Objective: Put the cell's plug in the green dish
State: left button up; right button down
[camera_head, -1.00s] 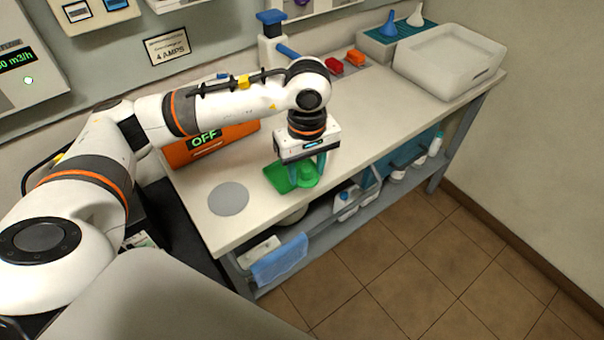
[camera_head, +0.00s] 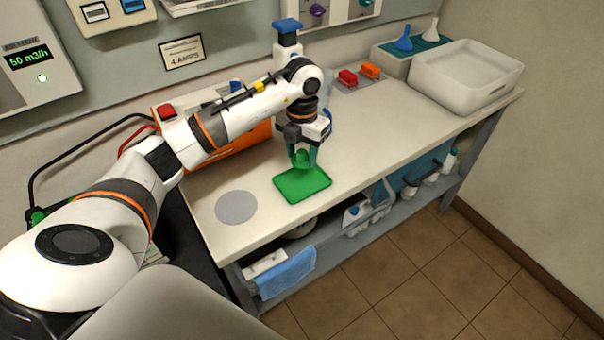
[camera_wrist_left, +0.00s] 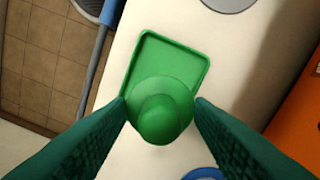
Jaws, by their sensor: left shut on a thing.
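The green dish (camera_head: 290,190) is a shallow rectangular tray lying on the white bench; it also shows in the left wrist view (camera_wrist_left: 185,50). My left gripper (camera_head: 302,158) points down at the dish's far edge, with its dark green fingers shut on a rounded green plug (camera_head: 303,162). In the left wrist view the plug (camera_wrist_left: 160,112) sits between the fingertips and overlaps the near end of the dish. The plug appears held above the bench. The rest of the dish looks empty. My right gripper is not in view.
A grey disc (camera_head: 236,207) lies left of the dish. An orange unit (camera_head: 240,140) stands behind my left arm. Red and orange pieces (camera_head: 348,77) and a white basin (camera_head: 465,75) are farther right. The bench right of the dish is clear.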

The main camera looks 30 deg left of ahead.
aim_at(302, 182)
pick_arm(q)
notch_tip(302, 182, down, 6)
jog(key=shift+f+p, duration=0.1)
jog(key=shift+p, duration=0.4)
jog(key=shift+f, duration=0.25)
jog(key=shift+f, duration=0.2)
jog(key=o, duration=0.9)
jog(key=shift+o, duration=0.2)
jog(key=shift+r, duration=0.15)
